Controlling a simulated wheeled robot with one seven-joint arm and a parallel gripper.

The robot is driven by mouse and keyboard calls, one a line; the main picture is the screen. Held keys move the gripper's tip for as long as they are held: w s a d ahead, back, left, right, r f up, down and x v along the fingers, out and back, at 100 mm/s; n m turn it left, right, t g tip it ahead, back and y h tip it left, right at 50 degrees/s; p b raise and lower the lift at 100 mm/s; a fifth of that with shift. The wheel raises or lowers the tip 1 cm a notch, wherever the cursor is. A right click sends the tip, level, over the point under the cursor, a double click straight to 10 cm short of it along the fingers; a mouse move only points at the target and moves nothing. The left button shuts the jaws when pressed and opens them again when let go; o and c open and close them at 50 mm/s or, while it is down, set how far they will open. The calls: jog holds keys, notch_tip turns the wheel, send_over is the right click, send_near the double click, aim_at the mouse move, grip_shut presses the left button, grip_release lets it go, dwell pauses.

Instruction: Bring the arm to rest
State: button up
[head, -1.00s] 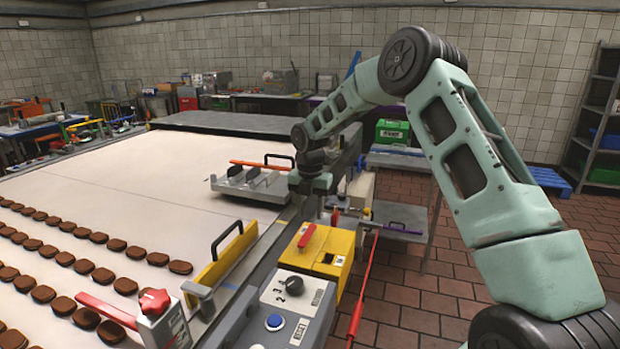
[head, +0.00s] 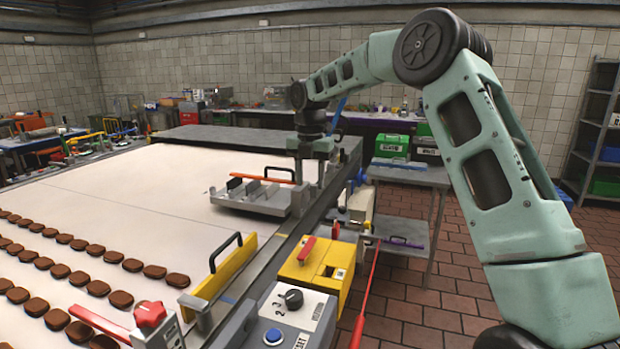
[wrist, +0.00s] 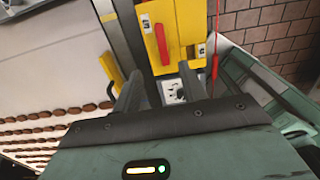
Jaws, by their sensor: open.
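My teal arm (head: 490,150) rises on the right of the head view and reaches over to the conveyor's right edge. My gripper (head: 311,183) points down there, beside a grey plate with a black handle and an orange bar (head: 250,195). The wrist view shows the gripper's two dark fingers (wrist: 160,85) apart, with nothing held between them. Beyond the fingers are a yellow box with a red handle (wrist: 172,30) and a grey control panel (wrist: 172,92).
The pale conveyor belt (head: 180,200) carries rows of brown biscuits (head: 80,278) at the left. A yellow guard with a black handle (head: 220,270), the control box (head: 290,305) and a red lever (head: 366,300) stand along its right side. A metal side table (head: 410,175) stands behind the arm.

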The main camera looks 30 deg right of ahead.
jog(key=s+a+m, duration=0.4)
jog(key=s+a, duration=0.5)
jog(key=a, duration=0.3)
jog(key=s+a+m, duration=0.4)
jog(key=s+a, duration=0.4)
jog(key=a, duration=0.4)
jog(key=s+a+f+m, duration=0.1)
jog(key=s+f+m, duration=0.1)
jog(key=s, duration=0.6)
jog(key=s+a+f+m, duration=0.1)
jog(key=s+m, duration=0.3)
jog(key=s, duration=0.3)
jog(key=s+a+f+m, duration=0.1)
jog(key=s+m, duration=0.3)
jog(key=s, duration=0.4)
jog(key=shift+s+a+f+y, duration=0.15)
jog(key=shift+s+f+y, duration=0.2)
jog(key=shift+f, duration=0.5)
